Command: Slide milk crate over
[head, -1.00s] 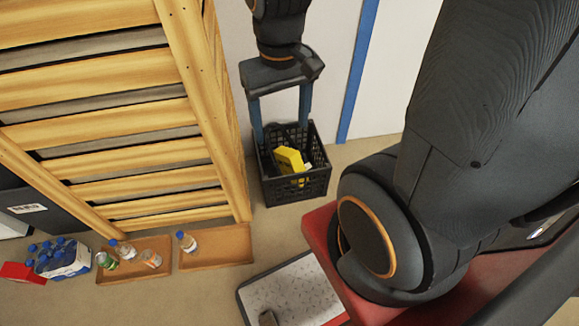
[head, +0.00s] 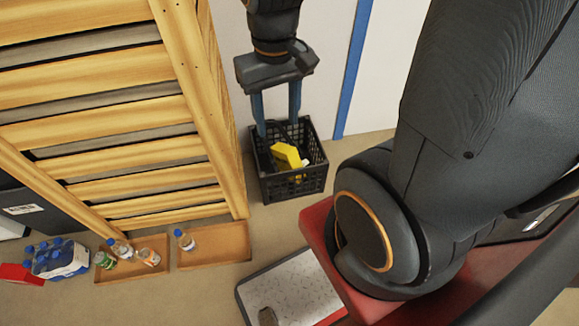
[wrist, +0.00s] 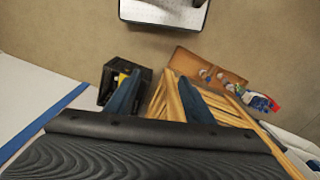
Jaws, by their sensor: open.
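The milk crate (head: 292,187) is a black lattice-sided box standing upright on the floor beside the wooden rack, with a yellow item (head: 287,155) and a small white item inside. My gripper (head: 278,127) is open, its two blue fingers pointing down at the crate's back side. The lower finger ends overlap the crate's rear rim in the head view; whether they touch it I cannot tell. In the wrist view the crate (wrist: 106,78) shows beyond the left finger, which partly covers it.
A slatted wooden rack (head: 120,115) stands close on the crate's left. Low brown trays (head: 213,252) with bottles (head: 184,240) and a bottle pack (head: 57,260) lie front left. A wall with a blue stripe (head: 352,70) is behind. Floor right of the crate is bare.

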